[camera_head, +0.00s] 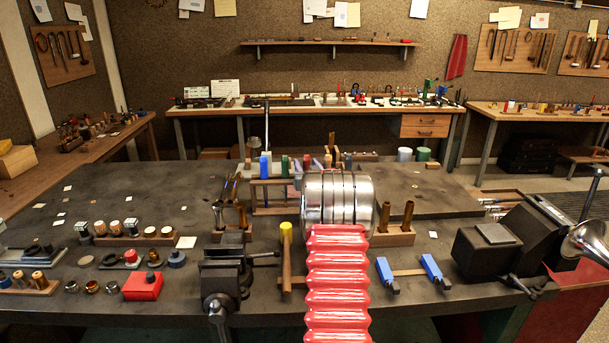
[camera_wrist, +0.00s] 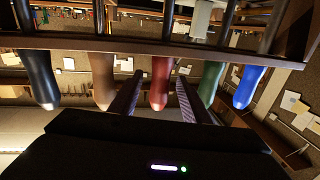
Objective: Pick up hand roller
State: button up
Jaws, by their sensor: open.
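In the wrist view, which appears upside down, a rack holds a row of tool handles: black (camera_wrist: 38,78), brown (camera_wrist: 103,78), red (camera_wrist: 160,82), green (camera_wrist: 211,80) and blue (camera_wrist: 249,84). I cannot tell for certain which is the hand roller; their working ends are mostly hidden by the rack. My gripper (camera_wrist: 159,77) is open, its fingers on either side of the red handle, and no grip shows. In the head view the blue handle (camera_head: 266,167) and green handle (camera_head: 284,165) stand in the rack; my arm hides my gripper and part of the rack.
The neighbouring brown and green handles stand close outside my fingers.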

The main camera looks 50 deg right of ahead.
dwell(0.3)
grip_shut()
dwell(0.4)
